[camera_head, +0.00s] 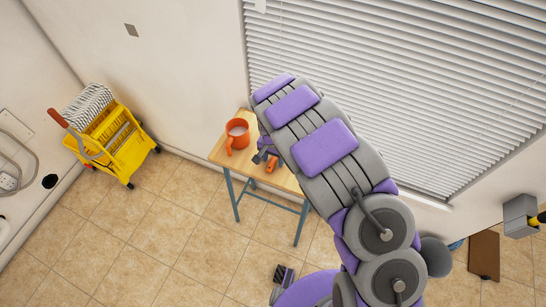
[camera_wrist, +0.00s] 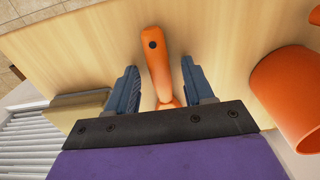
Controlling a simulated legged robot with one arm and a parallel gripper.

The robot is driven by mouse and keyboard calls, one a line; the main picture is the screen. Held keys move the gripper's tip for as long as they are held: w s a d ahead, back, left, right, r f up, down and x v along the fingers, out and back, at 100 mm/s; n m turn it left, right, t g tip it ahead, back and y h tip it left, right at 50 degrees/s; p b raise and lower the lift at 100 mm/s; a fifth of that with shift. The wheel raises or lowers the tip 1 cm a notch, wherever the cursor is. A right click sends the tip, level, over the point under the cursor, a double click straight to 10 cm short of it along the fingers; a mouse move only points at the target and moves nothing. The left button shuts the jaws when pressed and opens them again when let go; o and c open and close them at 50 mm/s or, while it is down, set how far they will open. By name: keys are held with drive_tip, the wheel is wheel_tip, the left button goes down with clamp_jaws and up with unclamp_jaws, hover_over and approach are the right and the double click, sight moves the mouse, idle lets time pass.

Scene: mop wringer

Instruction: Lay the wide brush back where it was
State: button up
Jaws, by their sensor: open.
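The wide brush shows as an orange handle (camera_wrist: 156,65) with a dark hole near its end, lying on the wooden table top (camera_wrist: 235,45). Its other end is hidden behind my gripper's dark plate. My gripper (camera_wrist: 159,70) is open, with one blue-grey finger on each side of the handle and a visible gap to both. In the head view my gripper (camera_head: 263,156) is low over the small table (camera_head: 221,153), partly hidden by my arm. A bit of the orange handle (camera_head: 271,164) shows beside it.
An orange mug (camera_head: 237,135) stands on the table; it is close to my gripper's right in the wrist view (camera_wrist: 290,95). A tan block (camera_wrist: 80,108) lies left of the fingers. A yellow mop wringer bucket (camera_head: 112,135) stands by the left wall.

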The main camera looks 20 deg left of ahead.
wheel_tip(320, 180, up, 17)
drive_tip(key=p, duration=0.3)
drive_tip(key=shift+r, duration=0.15)
idle(0.6)
drive_tip(key=s+d+r+m, duration=0.1)
drive_tip(key=s+d+r, duration=0.2)
drive_tip(key=d+r, duration=0.5)
drive_tip(key=s+d+r, duration=0.4)
drive_tip(key=d+r, duration=0.1)
drive_tip(key=d, duration=0.8)
drive_tip(key=s+d+r+n+g, duration=0.1)
drive_tip(key=s+d, duration=0.4)
drive_tip(key=s, duration=0.7)
drive_tip(key=s+d+r, duration=0.2)
drive_tip(key=s+d, duration=0.3)
drive_tip(key=s, duration=0.7)
drive_tip(key=shift+r+n+g, duration=0.2)
drive_tip(key=shift+n+g, duration=0.2)
